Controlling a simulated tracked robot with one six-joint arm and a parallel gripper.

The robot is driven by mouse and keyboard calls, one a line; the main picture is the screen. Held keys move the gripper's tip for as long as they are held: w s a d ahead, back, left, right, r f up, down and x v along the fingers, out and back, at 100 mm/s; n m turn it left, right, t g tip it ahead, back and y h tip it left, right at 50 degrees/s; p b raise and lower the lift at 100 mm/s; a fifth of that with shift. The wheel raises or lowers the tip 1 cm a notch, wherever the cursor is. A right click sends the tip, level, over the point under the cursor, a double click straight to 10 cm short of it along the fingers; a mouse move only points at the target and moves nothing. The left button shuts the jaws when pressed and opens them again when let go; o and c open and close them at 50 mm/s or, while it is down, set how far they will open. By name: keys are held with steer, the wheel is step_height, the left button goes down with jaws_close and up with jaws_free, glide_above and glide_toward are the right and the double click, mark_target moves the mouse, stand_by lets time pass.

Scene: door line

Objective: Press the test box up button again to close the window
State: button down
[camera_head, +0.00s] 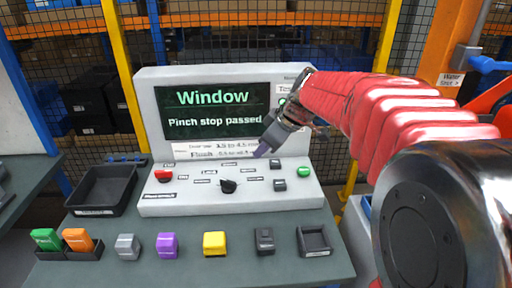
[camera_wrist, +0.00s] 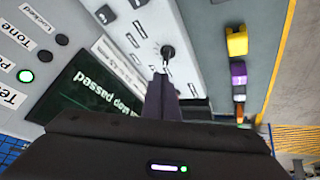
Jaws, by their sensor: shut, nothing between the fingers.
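The grey test box (camera_head: 180,203) stands on the bench; its screen (camera_head: 215,112) reads "Window" and "Pinch stop passed". Two dark square buttons sit on the right of its sloped panel, an upper one (camera_head: 278,163) and a lower one (camera_head: 279,185). Their labels are too small to read, so I cannot tell which is up. My gripper (camera_head: 259,153) is shut and empty, above the panel, left of the upper button. In the wrist view the closed fingers (camera_wrist: 160,90) point toward the black knob (camera_wrist: 168,52), with the square buttons (camera_wrist: 106,14) at the upper left.
Grey, purple (camera_head: 167,245) and yellow (camera_head: 214,243) blocks stand along the bench front. A black tray (camera_head: 102,190) lies left of the box.

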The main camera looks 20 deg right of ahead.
steer(key=w+d+f+n+y, duration=0.1)
steer(key=w+d+f+n, duration=0.15)
steer(key=w, duration=0.25)
steer(key=w+d+f+n, duration=0.1)
steer(key=w+d, duration=0.3)
steer(key=w, duration=0.2)
steer(key=n+t, duration=0.2)
glide_above(278, 163)
step_height(278, 163, down, 4)
steer(key=shift+r, duration=0.15)
steer(key=shift+f, duration=4.45)
